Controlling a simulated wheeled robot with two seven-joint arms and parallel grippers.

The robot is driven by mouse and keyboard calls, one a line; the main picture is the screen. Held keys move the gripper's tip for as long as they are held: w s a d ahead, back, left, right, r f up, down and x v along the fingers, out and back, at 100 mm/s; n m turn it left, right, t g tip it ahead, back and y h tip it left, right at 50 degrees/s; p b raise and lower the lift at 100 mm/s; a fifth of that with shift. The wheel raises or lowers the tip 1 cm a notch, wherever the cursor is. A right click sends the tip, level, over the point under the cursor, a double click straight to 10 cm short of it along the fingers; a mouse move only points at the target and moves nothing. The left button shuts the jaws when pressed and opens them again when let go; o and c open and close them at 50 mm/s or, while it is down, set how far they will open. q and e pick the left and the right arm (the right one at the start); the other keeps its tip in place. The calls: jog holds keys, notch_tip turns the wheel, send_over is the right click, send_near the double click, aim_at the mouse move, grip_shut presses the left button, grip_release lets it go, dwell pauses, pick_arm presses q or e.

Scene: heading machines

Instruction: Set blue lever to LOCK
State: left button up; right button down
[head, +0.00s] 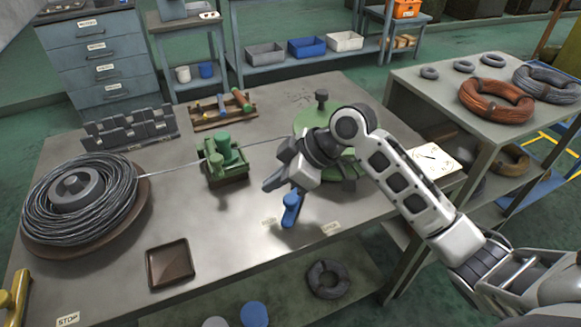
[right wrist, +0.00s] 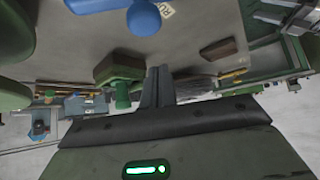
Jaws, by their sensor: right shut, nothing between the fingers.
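The blue lever (head: 291,210) stands near the front edge of the metal table, its handle tilted slightly. A small label (head: 268,222) lies on its left and another (head: 331,228) on its right; both are too small to read surely. In the right wrist view the rounded blue lever end (right wrist: 143,18) shows at the top, beside a partly cut label (right wrist: 168,10) starting "RU". My right gripper (head: 270,184) is shut and empty, just above and left of the lever, apart from it as far as I can tell. My left gripper is not in view.
A green wire block (head: 225,165) stands left of the gripper, and a green round machine (head: 310,120) stands behind my right arm. A wire coil (head: 80,195), a brown tray (head: 170,264) and a yellow lever (head: 14,295) are further left. The table between tray and blue lever is clear.

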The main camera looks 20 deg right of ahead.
aim_at(293, 200)
jog(key=x, duration=0.3)
jog(key=shift+f, duration=0.15)
jog(key=shift+s+d+f+p, duration=0.1)
jog(key=shift+s+d+p, duration=0.25)
jog(key=shift+d, duration=0.25)
jog(key=shift+s+d+p, duration=0.2)
jog(key=shift+s+d, duration=0.15)
jog(key=shift+d, duration=0.25)
jog(key=shift+s+d+f, duration=0.1)
jog(key=shift+s+d, duration=0.15)
jog(key=shift+d, duration=0.25)
